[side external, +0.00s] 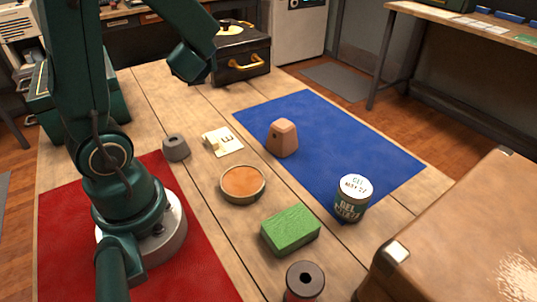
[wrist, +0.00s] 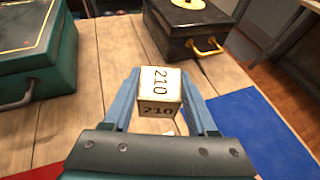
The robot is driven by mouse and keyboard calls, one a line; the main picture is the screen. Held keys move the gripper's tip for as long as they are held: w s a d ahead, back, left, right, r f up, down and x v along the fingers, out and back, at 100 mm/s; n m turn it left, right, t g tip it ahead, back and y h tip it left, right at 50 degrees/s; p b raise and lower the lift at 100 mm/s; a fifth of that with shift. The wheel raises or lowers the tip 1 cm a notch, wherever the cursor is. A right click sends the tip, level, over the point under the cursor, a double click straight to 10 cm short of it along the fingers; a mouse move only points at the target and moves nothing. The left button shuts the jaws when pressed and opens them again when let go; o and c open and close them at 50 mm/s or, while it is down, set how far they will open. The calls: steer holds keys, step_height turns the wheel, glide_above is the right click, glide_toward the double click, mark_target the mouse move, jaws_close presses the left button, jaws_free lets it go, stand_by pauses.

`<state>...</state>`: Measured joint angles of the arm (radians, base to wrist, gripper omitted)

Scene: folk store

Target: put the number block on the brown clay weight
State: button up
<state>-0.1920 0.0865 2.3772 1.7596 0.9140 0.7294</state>
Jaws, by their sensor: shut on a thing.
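The number block (wrist: 160,90) is a cream cube marked 210, held between the two blue fingers of my gripper (wrist: 161,78) in the wrist view. It is raised above the wooden table. In the side external view the fingers and the block are hidden behind my arm, at the upper left near the black case. The brown clay weight (side external: 282,138) is a tapered block standing upright on the blue mat (side external: 325,140). Its top is clear. My gripper is apart from it, to its upper left and farther back.
A grey weight (side external: 176,147), a card (side external: 228,146), an orange dish (side external: 242,183), a green block (side external: 290,229) and a labelled can (side external: 351,198) stand around the weight. The black case (side external: 242,60) and green box (wrist: 30,60) stand at the back. The blue mat's middle is free.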

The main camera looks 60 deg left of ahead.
steer(key=w+d+r+m+t+h, duration=0.1)
steer(key=w+d+m+t+h, duration=0.2)
steer(key=d, duration=0.6)
steer(key=w+d+r+m+t+h, duration=0.1)
steer(key=d+r+m+t+h, duration=0.2)
steer(key=d, duration=0.5)
steer(key=w+d+m+t+h, duration=0.25)
steer(key=d+m, duration=0.25)
steer(key=d, duration=0.4)
steer(key=s+a+f+n+g+y, duration=0.5)
steer(key=s+f+n+g+y, duration=0.45)
steer(key=n+g, duration=0.65)
steer(key=s+d+f+n+g+h, duration=0.1)
steer(key=s+d+n+g+h, duration=0.2)
steer(key=d+n+g+h, duration=0.45)
steer(key=s+d+n+g+h, duration=0.2)
steer(key=s+n+g+h, duration=0.2)
steer(key=n+h, duration=0.45)
steer(key=w+d+r+n+t+h, duration=0.25)
steer(key=w+n+t+h, duration=0.35)
steer(key=n, duration=0.5)
step_height(320, 180, up, 4)
steer(key=n+t+h, duration=0.1)
steer(key=n+t, duration=1.6)
glide_above(283, 123)
steer(key=shift+f, duration=3.55)
